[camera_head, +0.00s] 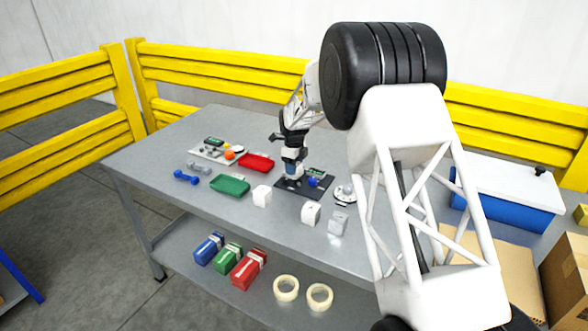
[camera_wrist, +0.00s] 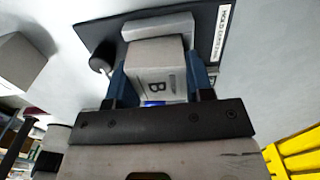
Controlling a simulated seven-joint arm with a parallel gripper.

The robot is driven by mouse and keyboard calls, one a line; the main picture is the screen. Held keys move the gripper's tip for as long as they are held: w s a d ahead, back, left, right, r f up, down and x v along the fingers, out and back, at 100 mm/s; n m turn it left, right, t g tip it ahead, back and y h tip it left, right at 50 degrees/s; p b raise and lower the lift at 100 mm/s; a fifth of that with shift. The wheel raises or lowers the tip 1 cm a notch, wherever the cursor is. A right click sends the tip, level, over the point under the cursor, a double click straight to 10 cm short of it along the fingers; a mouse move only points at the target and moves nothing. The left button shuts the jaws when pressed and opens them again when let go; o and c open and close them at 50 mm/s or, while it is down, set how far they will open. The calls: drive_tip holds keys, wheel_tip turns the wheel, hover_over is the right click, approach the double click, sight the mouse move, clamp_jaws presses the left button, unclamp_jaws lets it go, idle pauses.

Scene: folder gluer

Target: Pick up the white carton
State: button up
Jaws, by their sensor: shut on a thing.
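My gripper (camera_head: 292,160) is above the dark mat on the grey table. In the head view, the gripper hides most of this carton. Another pale block (camera_wrist: 158,27) lies just beyond it in the wrist view.
White boxes stand near the front edge, one left (camera_head: 262,196) and one right (camera_head: 311,213) of centre. A round grey device (camera_head: 344,194) stands right of the mat.

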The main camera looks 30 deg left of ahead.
drive_tip(key=shift+r, duration=0.15)
drive_tip(key=shift+r, duration=4.9)
drive_tip(key=s+a+f, duration=0.2)
drive_tip(key=s+a, duration=0.6)
drive_tip(key=s+a+f, duration=0.2)
drive_tip(key=s+a, duration=0.6)
drive_tip(key=a, duration=0.1)
drive_tip(key=shift+s+a, duration=0.25)
drive_tip(key=shift+s, duration=0.1)
drive_tip(key=shift+f, duration=0.15)
drive_tip(key=shift+f, duration=2.85)
